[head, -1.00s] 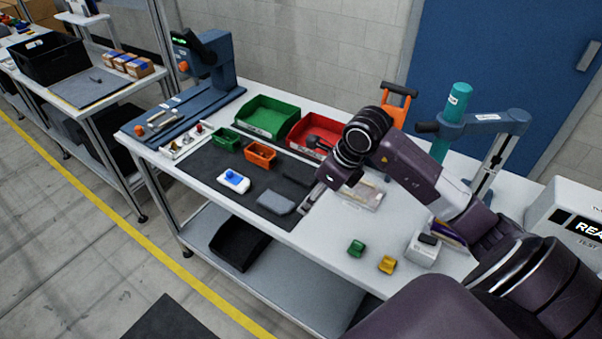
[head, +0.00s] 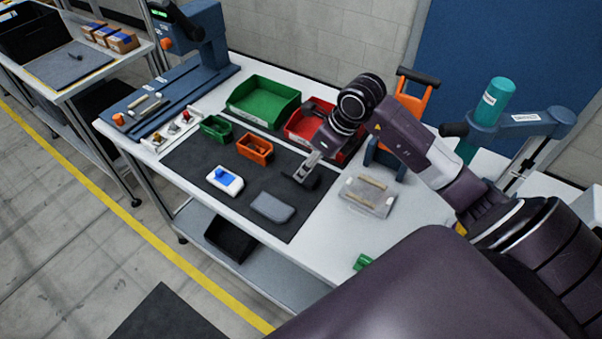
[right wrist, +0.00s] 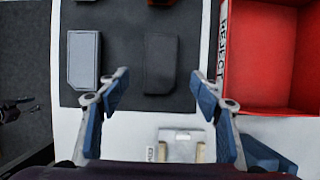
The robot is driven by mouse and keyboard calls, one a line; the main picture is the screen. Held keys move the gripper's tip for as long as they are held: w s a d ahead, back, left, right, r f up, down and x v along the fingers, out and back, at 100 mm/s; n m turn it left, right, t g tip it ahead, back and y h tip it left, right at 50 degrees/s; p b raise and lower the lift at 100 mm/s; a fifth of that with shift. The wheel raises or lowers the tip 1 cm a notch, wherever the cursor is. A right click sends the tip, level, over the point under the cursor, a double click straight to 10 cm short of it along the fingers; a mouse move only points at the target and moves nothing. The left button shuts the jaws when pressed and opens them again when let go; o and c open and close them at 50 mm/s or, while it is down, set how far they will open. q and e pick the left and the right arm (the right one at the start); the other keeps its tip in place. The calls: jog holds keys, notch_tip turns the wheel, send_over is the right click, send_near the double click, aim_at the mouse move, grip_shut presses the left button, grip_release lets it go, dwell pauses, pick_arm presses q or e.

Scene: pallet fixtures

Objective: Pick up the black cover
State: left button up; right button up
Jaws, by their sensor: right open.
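The black cover (right wrist: 160,65) is a dark rounded block lying flat on the dark mat (right wrist: 118,95), hard to tell from it by colour. In the head view the black cover (head: 325,178) is partly hidden by my right gripper (head: 306,168). In the right wrist view my right gripper (right wrist: 158,78) is open and empty, with one finger to each side of the cover. The fingertips look above it; I see no contact.
A grey cover (head: 272,207) lies beside the black one. A blue-and-white part (head: 225,180), an orange bin (head: 255,148), green bins and a red bin (right wrist: 270,60) stand around. A clear tray (head: 367,196) lies right of the mat.

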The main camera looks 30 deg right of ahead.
aim_at(312, 179)
jog(key=b+x, duration=0.2)
jog(key=x, duration=0.2)
jog(key=shift+w+a+f, duration=0.1)
jog(key=shift+f, duration=0.1)
jog(key=shift+w+f, duration=0.2)
jog(key=shift+f, duration=0.1)
jog(key=shift+w+f, duration=0.1)
jog(key=c, duration=0.9)
jog(key=shift+c, duration=1.1)
pick_arm(q)
notch_tip(312, 179, down, 2)
jog(key=shift+f, duration=0.2)
jog(key=shift+a, duration=0.1)
pick_arm(e)
jog(key=shift+r, duration=0.25)
